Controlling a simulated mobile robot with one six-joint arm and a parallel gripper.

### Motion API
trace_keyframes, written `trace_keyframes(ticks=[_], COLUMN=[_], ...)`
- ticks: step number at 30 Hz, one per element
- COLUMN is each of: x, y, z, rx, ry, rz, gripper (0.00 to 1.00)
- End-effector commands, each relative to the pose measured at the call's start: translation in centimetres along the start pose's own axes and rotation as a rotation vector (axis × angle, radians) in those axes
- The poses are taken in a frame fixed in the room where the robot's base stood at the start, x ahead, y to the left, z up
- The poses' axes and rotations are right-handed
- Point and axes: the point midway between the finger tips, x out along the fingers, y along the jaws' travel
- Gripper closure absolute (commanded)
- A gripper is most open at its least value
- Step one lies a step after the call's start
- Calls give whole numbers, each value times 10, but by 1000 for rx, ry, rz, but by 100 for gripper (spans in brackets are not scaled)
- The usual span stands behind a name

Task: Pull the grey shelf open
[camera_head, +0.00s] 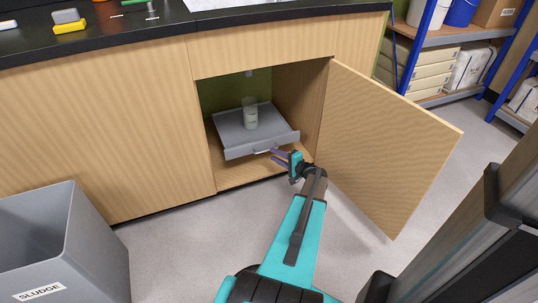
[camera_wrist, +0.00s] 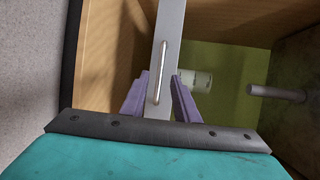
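The grey shelf (camera_head: 231,133) sits inside the open cabinet, with its front edge near the cabinet opening. A small metal handle (camera_head: 264,151) is on its front; in the wrist view the handle (camera_wrist: 159,70) looks like an upright bar on the grey shelf front (camera_wrist: 172,40). A pale translucent jar (camera_head: 250,118) stands on the shelf and also shows in the wrist view (camera_wrist: 197,81). My gripper (camera_head: 277,157) is open in front of the shelf. In the wrist view its purple fingers (camera_wrist: 158,88) are spread on either side of the handle's lower end.
The wooden cabinet door (camera_head: 385,140) stands wide open right of my arm. A grey sludge bin (camera_head: 65,245) stands at the left front. The floor (camera_head: 180,245) between bin and arm is clear. A dark counter (camera_head: 110,38) runs above the cabinet.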

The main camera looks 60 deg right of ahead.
Motion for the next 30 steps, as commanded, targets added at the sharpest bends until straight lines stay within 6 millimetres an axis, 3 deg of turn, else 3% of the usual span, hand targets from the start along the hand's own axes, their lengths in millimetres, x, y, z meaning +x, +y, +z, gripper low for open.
trace_keyframes(ticks=[9,23,28,30], x=[38,46,46,46], y=[1,0,0,0], z=[-1,0,0,0], rx=[0,0,0,0], ry=[0,0,0,0], rz=[0,0,0,0], gripper=[72,72,100,100])
